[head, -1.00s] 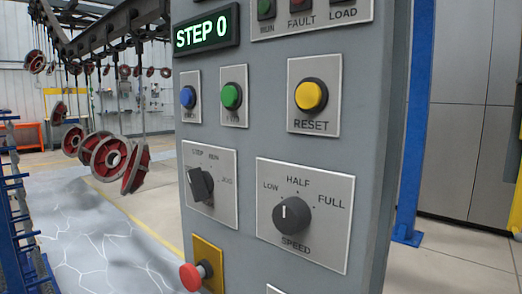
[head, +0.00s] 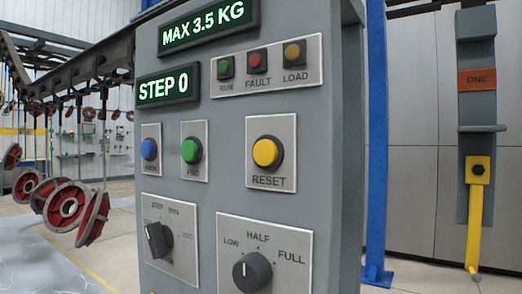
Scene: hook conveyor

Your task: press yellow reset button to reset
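The yellow reset button (head: 267,153) sits on a pale plate marked RESET (head: 270,182), on the grey control panel (head: 222,120), right of the middle of the head view. Left of it are a green button (head: 191,151) and a blue button (head: 149,149). Neither of my grippers shows in the head view, and nothing touches the reset button.
Displays read MAX 3.5 KG (head: 208,26) and STEP 0 (head: 164,89). Below are a mode knob (head: 158,240) and a speed knob (head: 252,271). Red wheels (head: 67,206) hang from hooks at left. A blue post (head: 377,140) and a yellow-handled device (head: 477,200) stand right.

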